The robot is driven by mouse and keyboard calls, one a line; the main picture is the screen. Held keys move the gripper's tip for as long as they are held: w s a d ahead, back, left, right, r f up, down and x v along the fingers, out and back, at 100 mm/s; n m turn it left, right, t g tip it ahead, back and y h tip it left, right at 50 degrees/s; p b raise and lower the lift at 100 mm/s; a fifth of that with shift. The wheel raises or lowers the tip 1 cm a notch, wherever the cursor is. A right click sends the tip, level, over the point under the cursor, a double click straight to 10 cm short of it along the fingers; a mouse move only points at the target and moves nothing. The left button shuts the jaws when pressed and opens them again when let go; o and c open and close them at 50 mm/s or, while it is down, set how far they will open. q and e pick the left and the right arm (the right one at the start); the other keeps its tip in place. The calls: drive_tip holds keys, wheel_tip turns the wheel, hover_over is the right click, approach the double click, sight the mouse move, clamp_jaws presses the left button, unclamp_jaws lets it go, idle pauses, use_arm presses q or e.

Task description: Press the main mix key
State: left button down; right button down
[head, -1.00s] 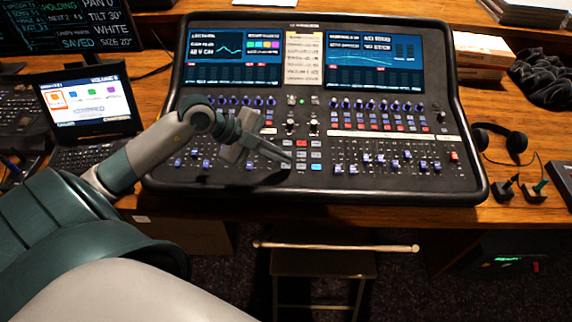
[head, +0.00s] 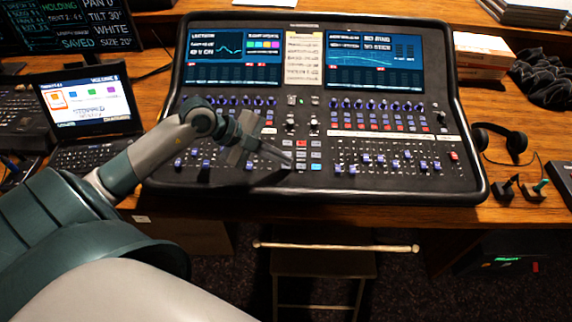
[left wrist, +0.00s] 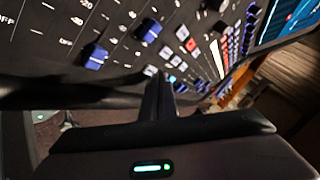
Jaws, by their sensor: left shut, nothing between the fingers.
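The mixing desk (head: 300,192) stands on the wooden table with a small block of keys in its middle. One key is lit cyan (head: 316,167), a red key (head: 301,143) lies above it, and several pale keys are around them. The labels are too small to read, so I cannot tell which is the main mix key. My left gripper (head: 290,164) is shut and empty, its tips over the left side of this block and hiding part of it. My right gripper is not in view.
Blue-capped faders (head: 367,160) flank the key block, with knobs and two screens (head: 374,62) above. A laptop (head: 88,105) stands left of the desk. Headphones (head: 516,142) and a white box (head: 482,55) lie to the right. A stool (head: 320,262) is in front.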

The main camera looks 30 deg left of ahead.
use_arm(q)
drive_tip(key=shift+f, duration=0.35)
idle(0.8)
drive_tip(key=shift+r, duration=0.1)
drive_tip(key=shift+r+p, duration=0.7)
drive_tip(key=shift+p, duration=0.2)
drive_tip(key=r+p, duration=0.5)
drive_tip(key=shift+s+d, duration=0.15)
drive_tip(key=shift+s, duration=0.1)
idle(1.0)
